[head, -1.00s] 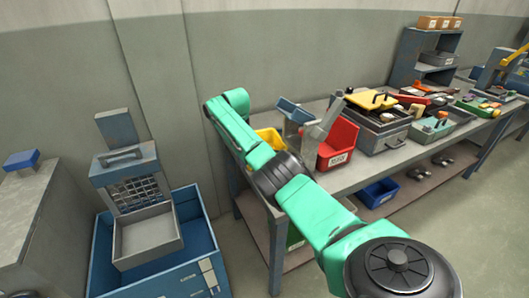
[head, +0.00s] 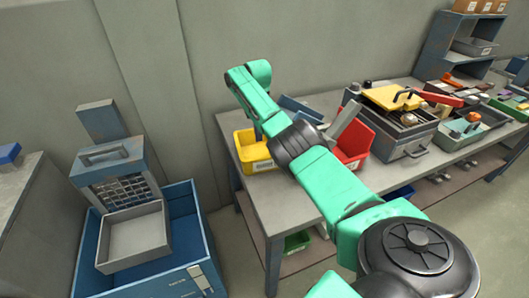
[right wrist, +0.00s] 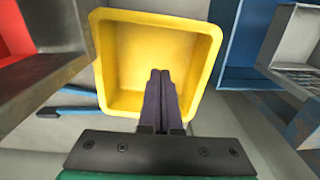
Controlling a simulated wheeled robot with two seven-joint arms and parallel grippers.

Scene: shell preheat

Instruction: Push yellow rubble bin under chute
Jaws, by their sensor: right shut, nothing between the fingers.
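The yellow bin (head: 256,152) sits at the left end of the grey bench top, upright, partly behind my right arm in the head view. In the right wrist view the yellow bin (right wrist: 160,40) shows its open inside. My right gripper (right wrist: 162,76) is shut and empty, its dark fingers overlapping the bin's near wall; I cannot tell whether they touch it. In the head view my arm mostly hides that gripper. A grey slanted piece (head: 344,117) stands beside the red bin; I cannot tell whether it is the chute. My left gripper is not in view.
A blue crate (head: 205,245) holding a grey tray (head: 137,238) stands left of the bench (head: 292,196). A green bin (head: 297,242) is below the bench top.

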